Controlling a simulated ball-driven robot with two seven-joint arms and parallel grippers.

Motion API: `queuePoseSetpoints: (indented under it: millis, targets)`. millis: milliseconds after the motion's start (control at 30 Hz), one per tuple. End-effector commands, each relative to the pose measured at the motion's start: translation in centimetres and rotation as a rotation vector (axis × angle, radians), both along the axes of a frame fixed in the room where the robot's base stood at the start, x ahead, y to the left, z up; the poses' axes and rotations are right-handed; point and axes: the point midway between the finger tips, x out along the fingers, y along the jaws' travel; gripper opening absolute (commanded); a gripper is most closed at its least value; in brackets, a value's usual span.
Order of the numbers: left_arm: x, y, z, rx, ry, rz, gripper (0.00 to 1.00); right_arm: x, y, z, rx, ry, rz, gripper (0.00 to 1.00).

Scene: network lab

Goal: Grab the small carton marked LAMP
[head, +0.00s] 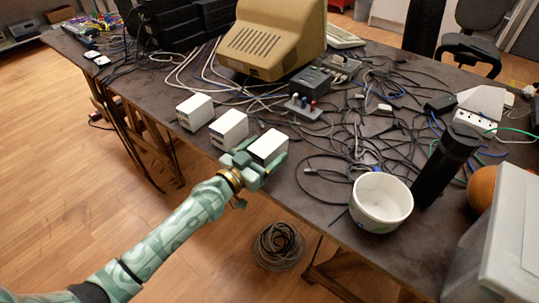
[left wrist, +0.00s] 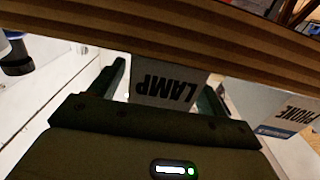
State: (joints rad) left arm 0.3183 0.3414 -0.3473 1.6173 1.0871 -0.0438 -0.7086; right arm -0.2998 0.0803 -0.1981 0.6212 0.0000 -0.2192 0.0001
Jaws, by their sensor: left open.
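Three small white cartons stand in a row along the table's near edge in the head view. The LAMP carton (head: 269,145) is the rightmost of them, and its upside-down label shows in the left wrist view (left wrist: 165,92). My left gripper (head: 257,165) is open at this carton, with one finger on each side of it. In the left wrist view the open fingers (left wrist: 165,95) flank the label; whether they touch the carton I cannot tell. A carton marked PHONE (left wrist: 275,112) is to the right there. My right gripper is not in view.
The middle white carton (head: 229,128) stands close to the left gripper, with another carton (head: 195,111) farther left. Tangled cables (head: 345,130) cover the table behind. A white bowl (head: 381,203) and a black cylinder (head: 445,165) stand to the right. A beige monitor (head: 270,40) is behind.

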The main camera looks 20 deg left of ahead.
Motion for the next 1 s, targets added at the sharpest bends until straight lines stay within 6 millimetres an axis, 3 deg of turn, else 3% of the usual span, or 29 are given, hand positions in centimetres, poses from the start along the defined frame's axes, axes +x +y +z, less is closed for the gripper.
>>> queuePoseSetpoints:
  millis: [100, 367, 500, 567, 867, 1000]
  targets:
    - [1.4, -0.5, 0.0, 0.0, 0.0, 0.001, 0.76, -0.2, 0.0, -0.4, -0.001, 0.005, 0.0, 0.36]
    - [1.6, -0.6, 0.1, 0.0, 0.0, 0.001, 0.76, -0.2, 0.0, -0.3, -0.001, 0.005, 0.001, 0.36]
    - [1.6, -0.6, 0.1, 0.0, 0.0, 0.001, 0.37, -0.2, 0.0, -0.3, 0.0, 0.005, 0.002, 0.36]
    - [1.6, -0.6, 0.1, 0.001, 0.0, 0.001, 0.23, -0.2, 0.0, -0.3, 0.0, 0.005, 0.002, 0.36]
    - [1.6, -0.6, 0.4, 0.0, -0.002, 0.001, 0.24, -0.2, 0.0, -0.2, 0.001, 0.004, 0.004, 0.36]
    - [1.6, -0.6, 1.7, -0.001, -0.005, 0.001, 0.24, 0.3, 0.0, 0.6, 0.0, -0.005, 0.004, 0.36]
